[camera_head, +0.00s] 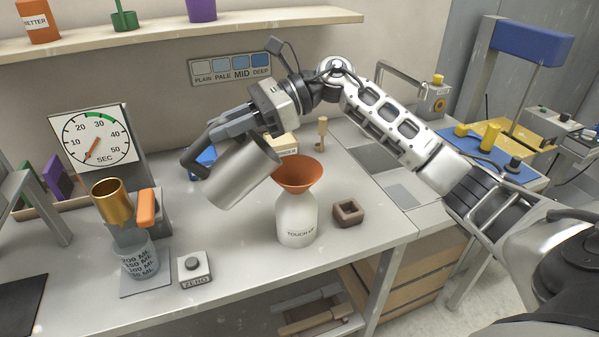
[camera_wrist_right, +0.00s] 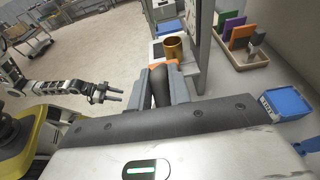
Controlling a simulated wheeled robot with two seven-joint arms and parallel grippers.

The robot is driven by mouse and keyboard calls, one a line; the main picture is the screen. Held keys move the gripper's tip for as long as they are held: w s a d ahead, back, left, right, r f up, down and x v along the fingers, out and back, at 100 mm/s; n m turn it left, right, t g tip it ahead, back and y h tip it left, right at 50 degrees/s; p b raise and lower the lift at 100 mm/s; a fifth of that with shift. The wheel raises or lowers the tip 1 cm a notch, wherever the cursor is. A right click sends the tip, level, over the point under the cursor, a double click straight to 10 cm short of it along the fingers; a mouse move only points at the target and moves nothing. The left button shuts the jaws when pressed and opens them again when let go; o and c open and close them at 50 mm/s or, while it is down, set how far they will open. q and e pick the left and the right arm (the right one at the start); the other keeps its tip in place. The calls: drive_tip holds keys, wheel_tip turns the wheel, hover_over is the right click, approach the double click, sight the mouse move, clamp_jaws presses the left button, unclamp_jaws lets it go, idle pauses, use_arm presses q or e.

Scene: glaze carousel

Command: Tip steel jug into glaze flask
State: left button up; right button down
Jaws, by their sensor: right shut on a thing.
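My right gripper (camera_head: 222,130) is shut on the dark handle of the steel jug (camera_head: 241,174). The jug is held in the air, tilted, with its upper right end close beside the orange funnel (camera_head: 299,174). No stream of liquid shows, and the jug's inside is hidden. The funnel sits in the neck of the white glaze flask (camera_head: 297,219), which stands upright on the bench. In the right wrist view, the dark handle (camera_wrist_right: 160,88) shows between the fingers. My left gripper (camera_wrist_right: 112,92) is open and empty there, away from the bench.
A copper cup (camera_head: 111,201) sits above a graduated beaker (camera_head: 140,262) at the left. A ZERO button box (camera_head: 194,268), a small brown square dish (camera_head: 348,212) and a blue tray (camera_head: 203,161) are nearby. A dial timer (camera_head: 95,140) stands behind. Bench front is mostly clear.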

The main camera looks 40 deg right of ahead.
use_arm(q)
drive_tip(key=shift+d+f+b, duration=0.2)
drive_tip(key=shift+f+b, duration=0.2)
drive_tip(key=shift+b, duration=0.05)
use_arm(e)
drive_tip(key=shift+d+y, duration=0.25)
drive_tip(key=shift+y, duration=0.05)
